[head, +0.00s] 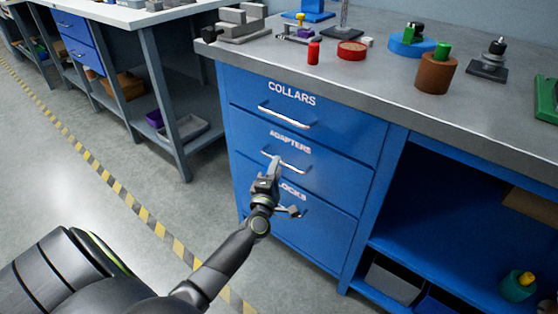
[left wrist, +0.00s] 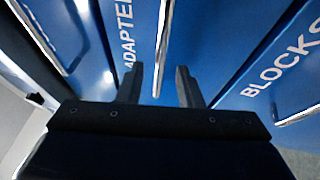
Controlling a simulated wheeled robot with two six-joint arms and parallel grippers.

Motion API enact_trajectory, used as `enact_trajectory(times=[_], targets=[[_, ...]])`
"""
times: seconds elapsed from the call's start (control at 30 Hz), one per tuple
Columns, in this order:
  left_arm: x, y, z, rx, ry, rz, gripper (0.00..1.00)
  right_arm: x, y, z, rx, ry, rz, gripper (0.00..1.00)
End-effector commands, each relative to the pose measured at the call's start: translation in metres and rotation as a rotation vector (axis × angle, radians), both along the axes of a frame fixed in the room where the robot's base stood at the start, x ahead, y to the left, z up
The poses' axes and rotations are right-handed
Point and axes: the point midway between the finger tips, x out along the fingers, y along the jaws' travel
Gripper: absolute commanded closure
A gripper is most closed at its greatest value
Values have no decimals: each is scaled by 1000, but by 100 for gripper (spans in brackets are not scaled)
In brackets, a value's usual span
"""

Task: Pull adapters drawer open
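The adapters drawer (head: 335,178) is the middle drawer of the blue cabinet and looks shut, flush with its neighbours. Its silver bar handle (head: 292,166) sits below the ADAPTERS label. My left gripper (head: 274,163) is at this handle, near its left part, and covers some of it. In the left wrist view the two fingers of my left gripper (left wrist: 159,85) are apart, and the handle (left wrist: 163,45) runs between them with a gap on each side. Contact with the handle cannot be seen. My right gripper is not in view.
The collars drawer (head: 345,122) is above and the blocks drawer (head: 320,232) below, each with a bar handle. The grey worktop (head: 390,80) carries several parts. An open shelf bay (head: 450,215) is at the right. The floor in front is clear, with a striped line (head: 125,200).

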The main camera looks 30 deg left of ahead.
Motion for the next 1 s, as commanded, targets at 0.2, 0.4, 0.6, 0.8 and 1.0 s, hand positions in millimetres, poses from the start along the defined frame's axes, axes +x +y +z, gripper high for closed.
enact_trajectory(times=[0.2, 0.4, 0.6, 0.8, 1.0], targets=[[26, 9, 4, 0, -1, -1, 67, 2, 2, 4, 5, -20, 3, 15], [32, 11, 6, 1, 1, 0, 67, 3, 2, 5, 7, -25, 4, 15], [32, 11, 6, 0, 1, 0, 67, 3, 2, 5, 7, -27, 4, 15], [32, 11, 6, 0, 1, 0, 92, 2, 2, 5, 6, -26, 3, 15], [32, 11, 6, 0, 1, 0, 100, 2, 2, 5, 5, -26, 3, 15]])
